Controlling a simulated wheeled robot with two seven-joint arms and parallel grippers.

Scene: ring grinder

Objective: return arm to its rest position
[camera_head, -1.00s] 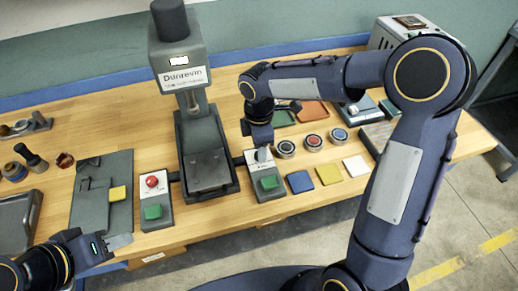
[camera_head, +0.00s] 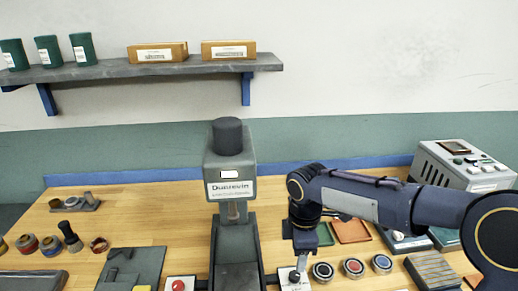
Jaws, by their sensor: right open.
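My right arm comes in from the right, bent, over the wooden bench. Its gripper (camera_head: 299,262) points down just above the white-topped switch box (camera_head: 292,285), close to the dark knob on it. The jaws are small here and look open; I cannot tell whether they touch the knob. The grey grinder (camera_head: 231,160) labelled Dunrevin stands just left of this gripper. A box with a red button (camera_head: 178,285) shows at the bottom edge, left of the grinder. My left gripper is out of view.
Several round pots, including a red one (camera_head: 353,267), sit right of my right gripper. Green and orange trays (camera_head: 351,231) lie behind. A grey machine (camera_head: 463,163) stands at the back right. A wall shelf (camera_head: 140,69) holds boxes and green canisters.

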